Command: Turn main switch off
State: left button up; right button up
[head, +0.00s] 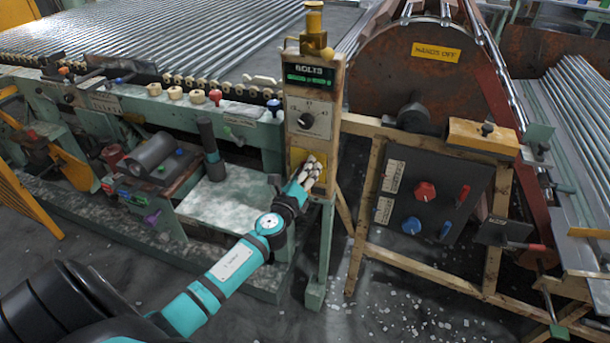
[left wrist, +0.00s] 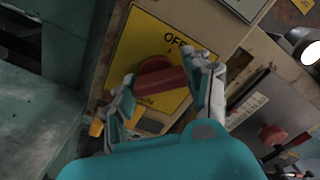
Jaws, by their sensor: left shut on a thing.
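The main switch is a red rotary handle (left wrist: 160,88) on a yellow plate (left wrist: 135,45) in the left wrist view. The plate reads "OFF" along its upper edge. The plate's yellow edge also shows in the head view (head: 297,155), low on the wooden panel; the handle is hidden there by the fingers. My left gripper (head: 314,167) is at the plate. In the left wrist view its two fingers (left wrist: 165,76) lie on either side of the red handle, shut on it. My right gripper is not in view.
To the right stands a dark control box (head: 424,225) with red and blue knobs. A green bench (head: 215,205) stands left of the post. Open floor lies below.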

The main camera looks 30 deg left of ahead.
pick_arm(q)
jog(key=n+b, duration=0.1)
jog(key=n, duration=0.3)
jog(key=shift+f+n, duration=0.1)
jog(key=shift+n, duration=0.2)
jog(key=n, duration=0.4)
jog(key=shift+a, duration=0.1)
jog(key=shift+n, duration=0.3)
jog(key=o, duration=1.2)
jog(key=v, duration=1.2)
